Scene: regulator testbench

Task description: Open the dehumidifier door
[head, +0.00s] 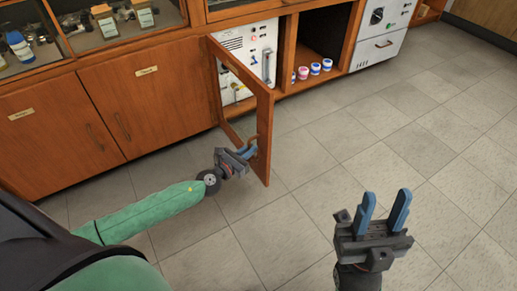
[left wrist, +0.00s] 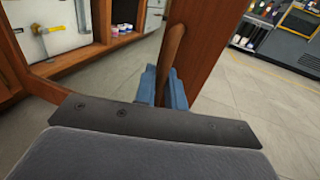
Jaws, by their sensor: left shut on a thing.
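The dehumidifier door is a wooden-framed door (head: 262,127) that stands swung well out from the cabinet in the head view. Behind it, the white dehumidifier unit (head: 232,47) shows inside the compartment. My left gripper (head: 246,151) is shut on the door's wooden handle (head: 254,143) near the door's free edge. In the left wrist view the blue fingers (left wrist: 170,88) sit on both sides of the handle (left wrist: 171,55), beside the door frame (left wrist: 192,45). My right gripper (head: 385,212) is open and empty, held over the floor at the lower right.
Closed wooden cabinet doors (head: 145,95) lie left of the open door. An open compartment with several small jars (head: 315,69) is to its right, then another white machine (head: 382,30). Glass-fronted cases (head: 95,18) stand above. The tiled floor (head: 330,150) in front is clear.

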